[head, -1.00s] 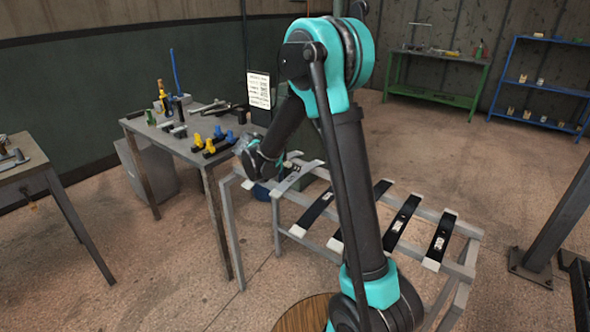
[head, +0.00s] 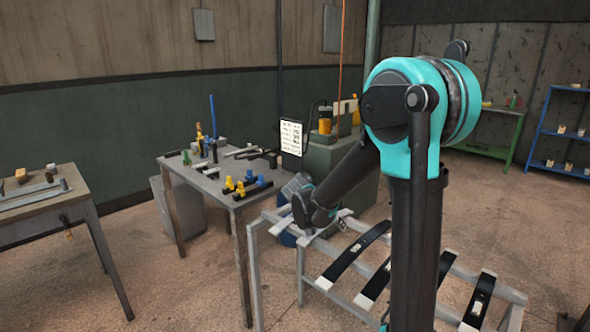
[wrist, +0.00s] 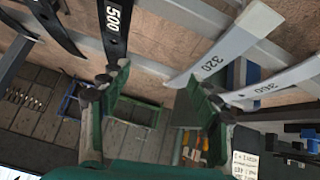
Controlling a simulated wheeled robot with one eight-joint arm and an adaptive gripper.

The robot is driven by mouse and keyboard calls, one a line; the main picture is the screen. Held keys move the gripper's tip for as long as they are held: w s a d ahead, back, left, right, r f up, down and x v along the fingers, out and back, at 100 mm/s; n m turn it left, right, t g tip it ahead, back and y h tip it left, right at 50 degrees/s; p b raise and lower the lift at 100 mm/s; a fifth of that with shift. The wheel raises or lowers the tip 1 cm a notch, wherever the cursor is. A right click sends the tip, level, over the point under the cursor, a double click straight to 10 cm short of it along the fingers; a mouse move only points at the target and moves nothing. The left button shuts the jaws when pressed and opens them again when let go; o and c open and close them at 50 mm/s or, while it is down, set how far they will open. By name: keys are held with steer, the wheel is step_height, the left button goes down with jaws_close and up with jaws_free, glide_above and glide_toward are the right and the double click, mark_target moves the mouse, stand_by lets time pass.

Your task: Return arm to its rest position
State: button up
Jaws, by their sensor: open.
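My gripper (wrist: 160,82) is open, and its two green-backed fingers stand apart with nothing between them in the wrist view. A black spring leaf marked 500 (wrist: 115,32) lies near the left finger. A light grey leaf marked 320 (wrist: 222,52) lies near the right finger, with one marked 360 (wrist: 275,82) further right. In the head view my bent teal and black arm reaches down to the far left end of the grey rack (head: 256,262). The fingertips are too small there to make out. Whether a finger touches a leaf cannot be told.
Several dark leaves (head: 355,252) lie across the rack. A workbench (head: 215,185) with yellow and blue tools stands left of it, another table (head: 45,215) at far left. A green bench (head: 490,150) and blue shelf (head: 565,120) stand at the back.

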steer(key=s+d+f+n+y, duration=0.1)
steer(key=s+f+n+y, duration=0.1)
steer(key=s, duration=0.6)
steer(key=s+d+f+n+g+y, duration=0.1)
steer(key=s+d+f+n, duration=0.1)
steer(key=s, duration=0.7)
steer(key=s+d+f+n+y, duration=0.2)
steer(key=s, duration=0.6)
steer(key=shift+s+d+f+n+g+y, duration=0.15)
steer(key=shift+s+f+n+g+y, duration=0.05)
steer(key=shift+f+n+g+y, duration=0.15)
steer(key=shift+s+f, duration=0.15)
steer(key=shift+s, duration=0.2)
steer(key=shift+c, duration=0.2)
